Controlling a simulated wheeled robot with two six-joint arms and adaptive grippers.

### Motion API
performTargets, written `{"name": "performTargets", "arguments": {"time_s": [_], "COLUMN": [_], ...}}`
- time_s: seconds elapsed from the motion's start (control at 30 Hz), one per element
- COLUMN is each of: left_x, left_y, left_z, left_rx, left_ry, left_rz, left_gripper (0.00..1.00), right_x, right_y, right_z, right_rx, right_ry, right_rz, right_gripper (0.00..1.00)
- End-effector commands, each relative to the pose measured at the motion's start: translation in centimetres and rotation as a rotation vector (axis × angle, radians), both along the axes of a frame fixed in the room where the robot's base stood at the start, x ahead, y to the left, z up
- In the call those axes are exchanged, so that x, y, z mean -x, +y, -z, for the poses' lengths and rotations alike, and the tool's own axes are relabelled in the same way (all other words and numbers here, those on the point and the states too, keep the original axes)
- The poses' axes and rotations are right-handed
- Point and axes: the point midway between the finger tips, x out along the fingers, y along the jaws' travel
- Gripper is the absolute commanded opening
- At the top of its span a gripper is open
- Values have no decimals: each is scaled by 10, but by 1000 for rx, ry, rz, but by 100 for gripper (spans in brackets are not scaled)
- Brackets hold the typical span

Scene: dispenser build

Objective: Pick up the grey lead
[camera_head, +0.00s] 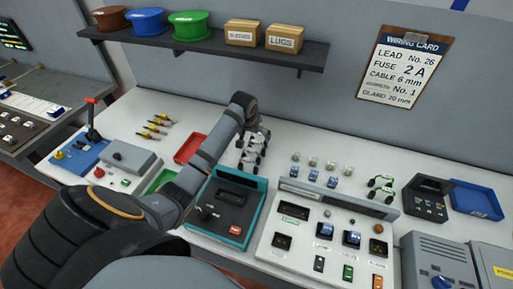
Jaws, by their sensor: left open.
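Several short leads, dark or grey with pale ends, lie in a column (248,157) on the white bench, left of centre. I cannot tell for sure which one is the grey lead. My left arm reaches in from the lower left, and its gripper (262,133) is over the far end of this column. It is open, with no lead visibly held; its fingertips are small and partly merge with the leads. Two leads with green parts (381,187) lie further right. My right gripper is not in view.
A teal-framed tester (232,208) and a white control panel (325,235) stand at the front. A red tray (190,148) lies left of the leads. A shelf (200,48) with spools and boxes overhangs behind. A blue tray (476,200) is at right.

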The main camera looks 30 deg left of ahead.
Motion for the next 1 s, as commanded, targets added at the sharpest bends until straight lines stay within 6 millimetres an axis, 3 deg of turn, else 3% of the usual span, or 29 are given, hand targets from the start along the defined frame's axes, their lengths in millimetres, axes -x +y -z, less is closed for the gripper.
{"name": "performTargets", "arguments": {"time_s": [0.07,0.3,0.37,0.6,0.7,0.83,1.0], "left_x": [-3,-6,-7,-18,-19,-19,-18], "left_y": [0,1,1,4,4,5,5], "left_z": [7,18,27,61,63,63,63], "left_rx": [2,1,2,1,0,0,-1], "left_ry": [0,1,4,1,-2,-2,-1], "left_rz": [0,-1,0,0,1,1,1], "left_gripper": [91,91,91,91,91,91,68], "right_x": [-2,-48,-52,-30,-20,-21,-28], "right_y": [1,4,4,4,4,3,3], "right_z": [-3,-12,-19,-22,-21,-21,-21], "right_rx": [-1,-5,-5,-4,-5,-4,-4], "right_ry": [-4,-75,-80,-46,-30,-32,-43], "right_rz": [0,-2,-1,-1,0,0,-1], "right_gripper": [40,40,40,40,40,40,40]}}
